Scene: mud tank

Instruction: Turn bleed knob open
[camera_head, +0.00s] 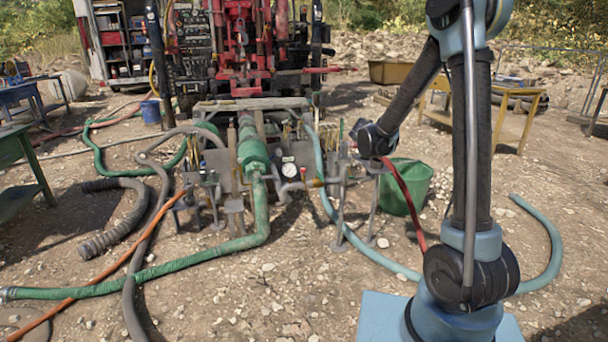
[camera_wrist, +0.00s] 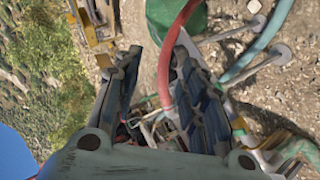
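My gripper (camera_head: 357,131) is at the right end of the mud tank's pipework in the head view, pointing left. In the wrist view its two dark fingers (camera_wrist: 156,60) are spread apart with nothing held between them. The pipework (camera_head: 300,187) carries a round white gauge (camera_head: 289,170) and small fittings, left of and below my gripper. I cannot pick out the bleed knob for certain. It may be hidden by my gripper or too small to tell. Small blurred parts and a red hose (camera_wrist: 170,55) show through the gap between the fingers.
A green bucket (camera_head: 407,187) stands below and right of my gripper, with a red hose (camera_head: 403,200) passing in front. A teal hose (camera_head: 330,205) runs down beside the metal stand (camera_head: 345,195). A thick green hose (camera_head: 258,215) crosses the gravel at left. A red rig (camera_head: 240,45) stands behind.

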